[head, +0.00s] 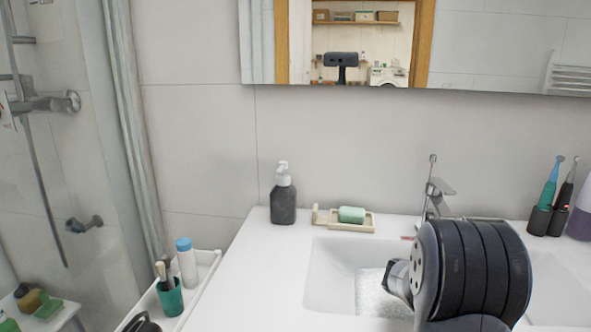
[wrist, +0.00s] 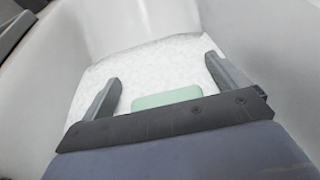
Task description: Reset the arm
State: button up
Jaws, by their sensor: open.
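My arm (head: 470,272) is in the right foreground of the head view, in front of the sink basin (head: 325,268). In the wrist view my gripper (wrist: 162,70) has its two dark fingers spread wide apart. Between them, close to the palm, a pale green block (wrist: 167,97) is partly hidden by the gripper's edge. I cannot tell whether it touches a finger. Behind it lies a white textured sheet (wrist: 140,65), which also shows in the basin in the head view (head: 378,292). The fingers are not clearly visible in the head view.
A dark soap dispenser (head: 283,204) and a green soap bar (head: 352,214) on a beige tray (head: 325,216) stand at the counter's back. A faucet (head: 436,190) rises behind the basin. Toothbrushes stand at right (head: 548,200). A white cart (head: 205,272) with a green cup (head: 170,297) stands left.

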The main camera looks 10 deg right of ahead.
jog(key=shift+r, duration=0.65)
jog(key=shift+f, duration=0.1)
